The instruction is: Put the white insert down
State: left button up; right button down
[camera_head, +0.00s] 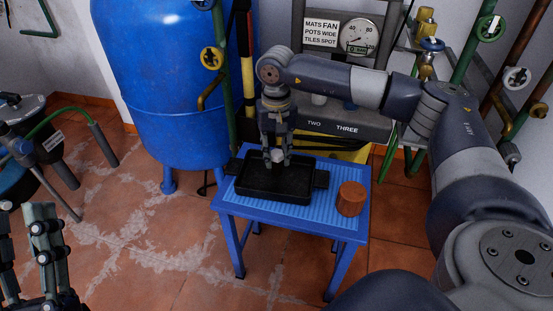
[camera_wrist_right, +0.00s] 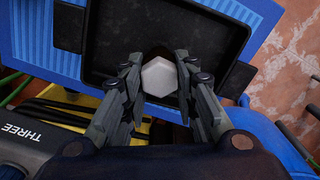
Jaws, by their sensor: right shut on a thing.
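The white insert (camera_wrist_right: 160,77) is a small pale hexagonal piece. My right gripper (camera_wrist_right: 158,72) is shut on it, with a fingertip on either side. In the head view the insert (camera_head: 277,156) shows as a small pale spot between the fingertips of the right gripper (camera_head: 277,160), which points down over the black tray (camera_head: 262,197). I cannot tell whether the insert touches the tray floor. My left gripper (camera_head: 22,222) is at the lower left of the head view, empty, with its fingers apart, away from the table.
The tray lies on a blue table (camera_head: 330,226) with a ribbed top. A brown cylinder (camera_head: 351,198) stands on the table right of the tray. A blue tank (camera_head: 170,80) stands behind left. Grey equipment (camera_head: 340,122) is behind the table.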

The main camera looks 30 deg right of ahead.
pick_arm(q)
jog(key=shift+s+a+r+t+h, duration=0.15)
jog(key=shift+s+r+t+h, duration=0.35)
jog(key=shift+s+r+t, duration=0.5)
pick_arm(e)
jog(key=shift+f, duration=0.8)
pick_arm(q)
jog(key=shift+s+r, duration=0.1)
jog(key=shift+s, duration=0.1)
pick_arm(e)
jog(key=shift+f, duration=0.1)
jog(key=c, duration=1.3)
grip_release()
pick_arm(q)
jog(key=shift+s+r, duration=0.1)
jog(key=shift+s, duration=0.05)
